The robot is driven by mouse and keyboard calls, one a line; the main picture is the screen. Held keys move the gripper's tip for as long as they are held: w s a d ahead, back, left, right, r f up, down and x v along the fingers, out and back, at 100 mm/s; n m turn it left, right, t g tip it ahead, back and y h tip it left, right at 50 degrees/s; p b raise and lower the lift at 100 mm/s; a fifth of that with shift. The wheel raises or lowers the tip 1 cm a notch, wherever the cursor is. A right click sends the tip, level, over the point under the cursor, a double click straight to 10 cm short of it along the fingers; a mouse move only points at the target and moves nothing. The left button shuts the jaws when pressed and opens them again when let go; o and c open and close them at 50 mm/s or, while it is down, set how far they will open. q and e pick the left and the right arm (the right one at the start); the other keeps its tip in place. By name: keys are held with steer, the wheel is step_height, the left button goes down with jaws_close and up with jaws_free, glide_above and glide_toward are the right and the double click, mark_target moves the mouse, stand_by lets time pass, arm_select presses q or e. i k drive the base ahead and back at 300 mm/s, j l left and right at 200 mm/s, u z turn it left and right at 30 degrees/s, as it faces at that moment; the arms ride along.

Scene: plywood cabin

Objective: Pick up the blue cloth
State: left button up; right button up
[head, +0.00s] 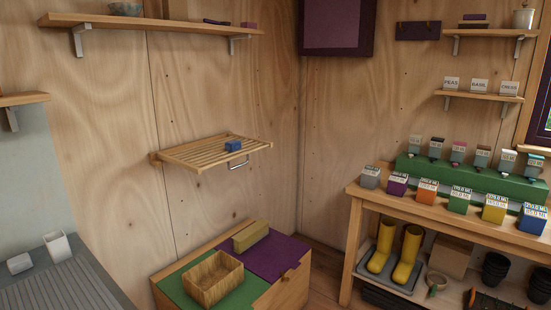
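A small blue item (233,146), which looks like a folded cloth, lies on the slatted wooden rack (190,153) on the left wall. It sits toward the rack's right part, near the front edge. It is too small to make out its folds or texture. A metal bar hangs below the rack's front edge. Neither of my grippers shows in the head view.
Below the rack stands a chest with green and purple top panels (285,254), bearing a wooden box (212,279) and a tan block (250,236). A long shelf (150,24) is above. At right, a workbench (420,202) holds several labelled cartons. The air before the rack looks clear.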

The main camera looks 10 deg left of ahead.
mark_target(234, 146)
steer(key=i, duration=1.4)
